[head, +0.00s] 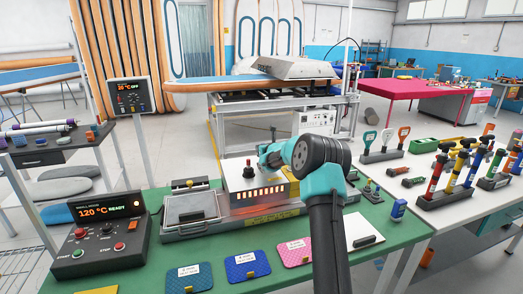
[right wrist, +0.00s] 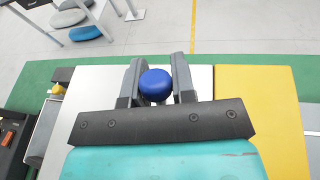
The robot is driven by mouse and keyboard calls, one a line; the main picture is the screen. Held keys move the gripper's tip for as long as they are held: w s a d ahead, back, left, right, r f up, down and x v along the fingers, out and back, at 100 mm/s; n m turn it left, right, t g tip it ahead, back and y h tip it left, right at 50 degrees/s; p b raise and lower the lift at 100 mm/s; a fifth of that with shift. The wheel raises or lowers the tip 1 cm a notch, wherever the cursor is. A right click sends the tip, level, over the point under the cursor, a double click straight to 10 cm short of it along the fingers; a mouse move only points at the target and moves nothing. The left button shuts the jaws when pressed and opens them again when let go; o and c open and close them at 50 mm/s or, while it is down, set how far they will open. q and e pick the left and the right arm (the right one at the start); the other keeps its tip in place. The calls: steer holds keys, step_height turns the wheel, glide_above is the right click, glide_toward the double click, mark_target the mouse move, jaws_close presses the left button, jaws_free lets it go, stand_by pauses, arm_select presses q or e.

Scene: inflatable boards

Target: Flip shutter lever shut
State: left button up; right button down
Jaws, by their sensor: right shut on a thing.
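A white heater box (head: 240,175) stands on the green bench, with a row of bright slots (head: 262,194) and an orange glow along its front. A short dark lever with a reddish knob (head: 249,163) rises from its top. My right gripper (head: 264,158) is over the box's back right part, beside that lever. In the right wrist view my right gripper (right wrist: 156,82) is shut on a round blue knob (right wrist: 155,86), one finger on each side. That knob is hidden in the head view, and I cannot tell whether it tops the shutter lever. My left gripper is not in view.
A control box (head: 103,238) reading 120 °C READY stands left of a grey lidded tray (head: 190,208). Pumps (head: 455,180) and small tools crowd the white table at right.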

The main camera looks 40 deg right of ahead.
steer(key=shift+s+a+r+t+h, duration=0.2)
steer(key=shift+s+t+h, duration=0.1)
steer(key=shift+t, duration=0.35)
steer(key=shift+s+a+r+t+h, duration=0.1)
steer(key=shift+s+r+t+h, duration=0.15)
steer(key=shift+t, duration=0.4)
steer(key=shift+f, duration=0.1)
